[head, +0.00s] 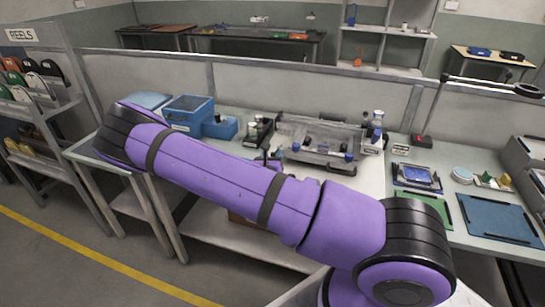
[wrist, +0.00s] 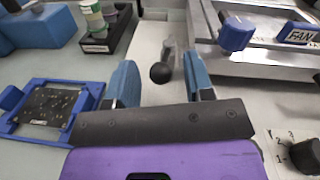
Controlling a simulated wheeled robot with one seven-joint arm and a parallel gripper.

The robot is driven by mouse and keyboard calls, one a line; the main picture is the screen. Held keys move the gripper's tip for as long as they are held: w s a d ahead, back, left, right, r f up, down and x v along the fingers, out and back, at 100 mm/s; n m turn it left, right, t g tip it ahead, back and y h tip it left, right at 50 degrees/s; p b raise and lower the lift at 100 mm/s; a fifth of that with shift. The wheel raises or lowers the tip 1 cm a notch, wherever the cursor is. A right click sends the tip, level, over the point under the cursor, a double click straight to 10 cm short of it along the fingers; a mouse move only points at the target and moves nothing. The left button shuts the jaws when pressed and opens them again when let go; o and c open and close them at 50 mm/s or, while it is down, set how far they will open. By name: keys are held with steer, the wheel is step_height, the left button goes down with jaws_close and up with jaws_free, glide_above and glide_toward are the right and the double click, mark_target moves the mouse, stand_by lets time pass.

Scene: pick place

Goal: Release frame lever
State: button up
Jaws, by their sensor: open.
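The lever shows in the wrist view as a black ball knob (wrist: 160,73) on a short pale stem, beside the metal frame (wrist: 265,58). My gripper (wrist: 159,64) is open, with one blue finger on each side of the knob. Gaps show between the knob and both fingers; I cannot tell how far the knob lies below the fingertips. The frame has a blue knob (wrist: 236,33) and a blue "FAN" label. In the head view the metal fixture (head: 320,128) stands on the bench, and my arm hides the lever.
A blue holder with a dark board (wrist: 48,109) lies left of my gripper in the wrist view. A black tray with small bottles (wrist: 98,22) is beyond it. A black dial (wrist: 300,156) is at lower right. Blue bins (head: 188,112) and a green mat (head: 425,208) show in the head view.

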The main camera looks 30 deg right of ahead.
jaws_close()
steer(key=shift+s+d+n+t+y, duration=0.3)
steer(key=shift+n+t+y, duration=0.1)
steer(key=shift+t+y, duration=0.1)
steer(key=shift+n+t+y, duration=0.3)
jaws_free()
steer(key=shift+s+a, duration=0.1)
steer(key=v, duration=1)
steer(key=shift+s, duration=0.25)
